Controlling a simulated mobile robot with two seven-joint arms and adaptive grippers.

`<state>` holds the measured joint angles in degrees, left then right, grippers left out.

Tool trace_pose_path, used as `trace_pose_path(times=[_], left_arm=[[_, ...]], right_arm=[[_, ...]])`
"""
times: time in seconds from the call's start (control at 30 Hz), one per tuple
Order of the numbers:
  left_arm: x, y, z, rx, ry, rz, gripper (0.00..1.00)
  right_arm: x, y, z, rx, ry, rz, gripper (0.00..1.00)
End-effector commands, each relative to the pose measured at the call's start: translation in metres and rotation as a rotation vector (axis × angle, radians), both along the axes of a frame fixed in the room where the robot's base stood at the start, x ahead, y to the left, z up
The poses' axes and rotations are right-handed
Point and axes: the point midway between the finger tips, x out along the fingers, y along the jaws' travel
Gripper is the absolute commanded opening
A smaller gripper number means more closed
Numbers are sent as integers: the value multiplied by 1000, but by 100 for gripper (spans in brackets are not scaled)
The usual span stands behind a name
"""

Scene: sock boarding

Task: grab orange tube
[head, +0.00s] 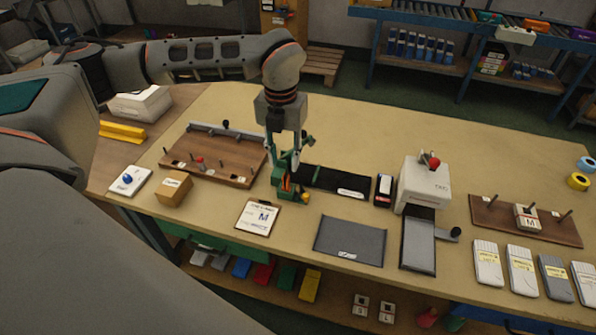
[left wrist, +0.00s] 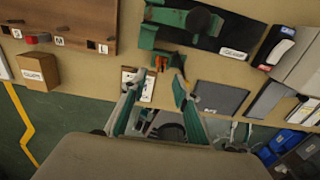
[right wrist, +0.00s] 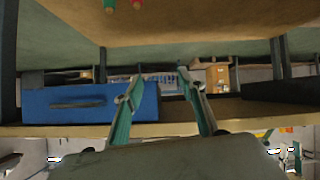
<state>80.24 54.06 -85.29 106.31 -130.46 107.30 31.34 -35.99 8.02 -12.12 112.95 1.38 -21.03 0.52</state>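A small orange upright piece (head: 287,185) shows in the green holder (head: 278,178) at the middle of the table; I cannot tell if it is a tube. In the left wrist view orange pieces (left wrist: 162,63) stand in the green holder, just beyond my left fingertips. My left gripper (head: 291,160) points down over the holder and partly hides it. In its wrist view my left gripper (left wrist: 156,84) is open, with nothing between the fingers. My right gripper (right wrist: 158,82) is open and empty, facing a blue drawer (right wrist: 90,103) below a tabletop; it is out of the head view.
A black mat with a green fixture (left wrist: 187,22) lies close behind the holder. A clipboard (head: 258,217), a cardboard box (head: 173,188) and a wooden peg board (head: 230,176) are nearby. A white machine (head: 423,184) stands to the right.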

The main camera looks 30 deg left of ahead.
Motion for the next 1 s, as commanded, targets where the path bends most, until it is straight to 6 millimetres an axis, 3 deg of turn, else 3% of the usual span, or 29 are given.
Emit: trace_pose_path(times=[0.4,0.7,1.0], left_arm=[[-1,0,-31,4,1,2,30],[-1,-1,-71,4,0,2,30],[-1,-2,-78,3,-2,1,30]], right_arm=[[-22,0,-17,-5,49,2,40],[-14,0,-3,-3,30,2,40],[-11,1,1,-1,21,1,40]])
